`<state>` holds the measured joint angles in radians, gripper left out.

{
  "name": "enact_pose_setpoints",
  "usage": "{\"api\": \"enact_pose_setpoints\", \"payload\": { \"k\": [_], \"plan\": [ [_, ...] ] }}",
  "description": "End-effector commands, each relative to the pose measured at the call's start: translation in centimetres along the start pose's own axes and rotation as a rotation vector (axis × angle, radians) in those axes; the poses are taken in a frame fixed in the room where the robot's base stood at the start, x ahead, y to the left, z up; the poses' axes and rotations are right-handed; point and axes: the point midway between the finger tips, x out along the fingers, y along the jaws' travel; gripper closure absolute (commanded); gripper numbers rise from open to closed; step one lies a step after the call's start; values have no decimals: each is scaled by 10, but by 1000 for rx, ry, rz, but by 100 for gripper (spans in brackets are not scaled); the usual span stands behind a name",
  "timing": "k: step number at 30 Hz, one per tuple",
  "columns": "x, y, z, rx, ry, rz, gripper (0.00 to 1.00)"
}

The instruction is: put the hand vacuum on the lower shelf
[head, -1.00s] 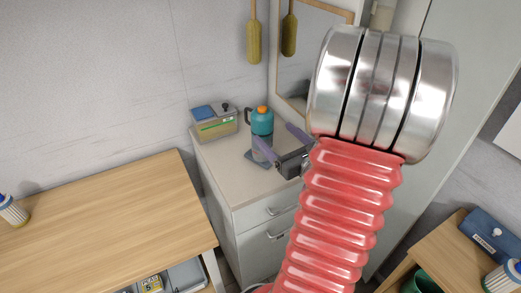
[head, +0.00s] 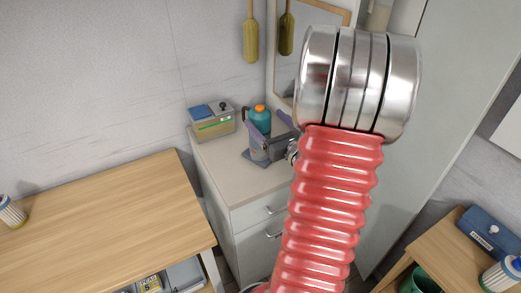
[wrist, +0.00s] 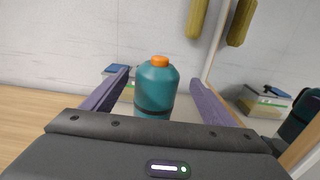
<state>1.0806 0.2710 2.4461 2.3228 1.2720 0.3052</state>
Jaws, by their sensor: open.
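The hand vacuum, as I take it, is the teal upright body with an orange top and a dark handle (head: 261,114), on a dark mat on the white cabinet (head: 240,187). My gripper (head: 265,120) is open, its purple fingers reaching towards the vacuum. In the wrist view, the teal body (wrist: 155,88) stands upright between the two fingers, a little left of centre, with gaps on both sides. Its lower part is hidden behind my gripper's body. A lower level with a grey tray (head: 184,276) shows partly under the wooden table; I cannot tell which shelf is the lower one.
A beige box with a blue item (head: 210,124) stands at the cabinet's back left. The wooden table (head: 100,215) at left is mostly clear, with a striped canister (head: 12,213) at its edge. A mirror hangs behind. At right, a wooden bench holds a blue case (head: 485,230).

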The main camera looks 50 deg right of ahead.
Motion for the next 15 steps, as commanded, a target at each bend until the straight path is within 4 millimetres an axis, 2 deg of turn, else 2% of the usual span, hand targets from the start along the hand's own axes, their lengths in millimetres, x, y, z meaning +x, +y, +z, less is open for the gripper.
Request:
{"api": "enact_pose_setpoints", "payload": {
  "k": [3, 6, 15],
  "plan": [
    [17, 1, -1, 0, 1, 3, 21],
    [25, 0, 0, 0, 0, 1, 21],
    [28, 0, 0, 0, 0, 0, 21]
  ]
}}
